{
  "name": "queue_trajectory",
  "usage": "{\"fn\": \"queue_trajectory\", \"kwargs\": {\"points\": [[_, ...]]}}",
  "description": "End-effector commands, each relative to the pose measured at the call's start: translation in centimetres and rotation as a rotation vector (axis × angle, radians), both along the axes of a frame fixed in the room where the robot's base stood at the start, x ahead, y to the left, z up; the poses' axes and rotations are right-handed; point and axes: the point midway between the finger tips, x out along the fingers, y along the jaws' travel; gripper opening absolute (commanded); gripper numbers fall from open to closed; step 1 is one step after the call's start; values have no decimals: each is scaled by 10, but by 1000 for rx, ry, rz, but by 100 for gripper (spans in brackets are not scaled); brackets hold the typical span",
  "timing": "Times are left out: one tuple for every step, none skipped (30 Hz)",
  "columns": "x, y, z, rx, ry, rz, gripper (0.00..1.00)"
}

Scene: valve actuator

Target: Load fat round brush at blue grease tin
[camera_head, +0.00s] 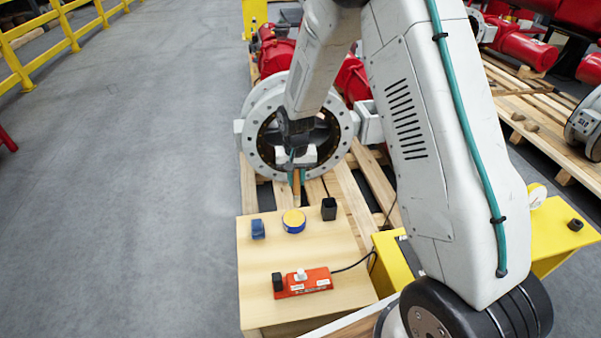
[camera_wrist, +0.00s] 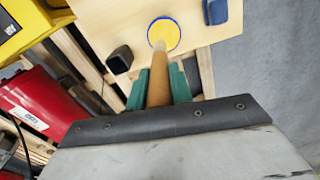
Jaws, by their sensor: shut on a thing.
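The blue grease tin (camera_head: 294,222) stands on the light wooden table, round, with a yellow top inside a blue rim. It also shows at the top of the wrist view (camera_wrist: 172,32). My gripper (camera_head: 297,172) is shut on the fat round brush (camera_head: 297,188), which has a brown handle. The brush (camera_wrist: 158,82) points away between the green fingers (camera_wrist: 157,86) in the wrist view, and its far end overlaps the tin. In the head view its lower end hangs just above the tin's far edge in the picture. Whether it touches the grease I cannot tell.
On the table (camera_head: 255,285) a blue block (camera_head: 258,229) stands left of the tin and a black open holder (camera_head: 329,209) right of it. A red power strip (camera_head: 303,283) lies in front. The large flanged valve (camera_head: 266,165) on wooden pallets is close behind.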

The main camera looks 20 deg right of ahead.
Motion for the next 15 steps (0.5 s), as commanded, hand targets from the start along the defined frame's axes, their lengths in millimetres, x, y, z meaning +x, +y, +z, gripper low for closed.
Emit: {"fn": "queue_trajectory", "kwargs": {"points": [[3,4,-1,0,1,-45,0],[4,6,-2,0,1,-71,0],[5,7,-3,0,1,-98,0],[6,8,-4,0,1,-113,0],[6,8,-5,0,1,-123,0],[6,8,-6,0,1,-130,0],[7,8,-8,0,1,-132,0],[7,8,-11,0,1,-132,0],[6,8,-14,0,1,-132,0],[6,8,-17,-1,1,-132,0],[6,8,-21,0,2,-132,0],[6,7,-25,0,2,-132,0],[6,7,-28,0,2,-132,0],[6,7,-31,0,2,-132,0],[6,7,-36,0,2,-132,0]]}}
